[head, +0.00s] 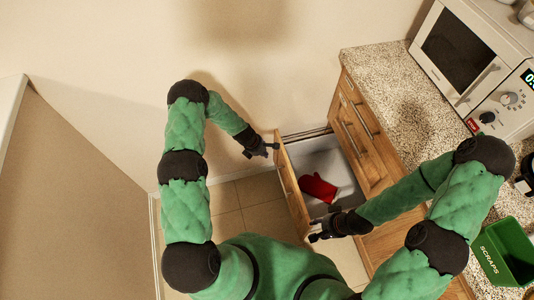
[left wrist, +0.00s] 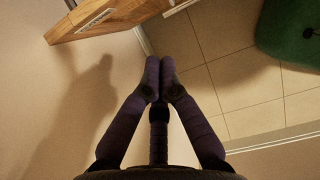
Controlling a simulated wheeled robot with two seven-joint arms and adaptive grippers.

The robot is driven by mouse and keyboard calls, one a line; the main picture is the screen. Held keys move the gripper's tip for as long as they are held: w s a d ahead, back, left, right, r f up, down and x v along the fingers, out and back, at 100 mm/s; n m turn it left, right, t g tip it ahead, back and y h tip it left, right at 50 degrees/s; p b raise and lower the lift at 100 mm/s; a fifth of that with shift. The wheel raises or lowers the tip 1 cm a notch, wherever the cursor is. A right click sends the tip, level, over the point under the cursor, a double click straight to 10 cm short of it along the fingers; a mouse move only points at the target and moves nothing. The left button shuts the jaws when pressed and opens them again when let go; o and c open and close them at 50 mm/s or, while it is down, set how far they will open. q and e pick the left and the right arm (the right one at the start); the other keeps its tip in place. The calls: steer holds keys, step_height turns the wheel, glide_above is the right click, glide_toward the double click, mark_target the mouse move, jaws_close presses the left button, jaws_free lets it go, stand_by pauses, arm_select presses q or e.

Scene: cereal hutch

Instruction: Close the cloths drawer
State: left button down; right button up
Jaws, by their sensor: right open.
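The cloths drawer stands pulled out from the wooden hutch, its front panel (head: 290,188) facing left in the head view. A red mitt-like cloth (head: 318,188) lies inside on the pale drawer floor. My left gripper (head: 272,148) is by the far end of the front panel; contact is unclear. In the left wrist view its fingertips (left wrist: 160,66) meet with nothing between them, and the wooden panel (left wrist: 105,20) shows at upper left. My right gripper (head: 316,232) is open at the near end of the drawer, close to the front panel; whether it touches is unclear.
A speckled counter (head: 385,80) runs along the right, with a microwave (head: 460,50) and a green scraps bin (head: 505,250) on it. Closed wooden drawers (head: 355,130) are beside the open one. Tiled floor (head: 235,200) is clear left of the drawer.

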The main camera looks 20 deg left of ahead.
arm_select(q)
steer(key=w+d+f+b, duration=0.3)
steer(key=d+f, duration=0.2)
steer(key=f, duration=0.1)
steer(key=shift+w+d+f+b, duration=0.3)
steer(key=shift+w+f+b, duration=0.05)
arm_select(e)
step_height(320, 180, down, 4)
steer(key=shift+f, duration=0.15)
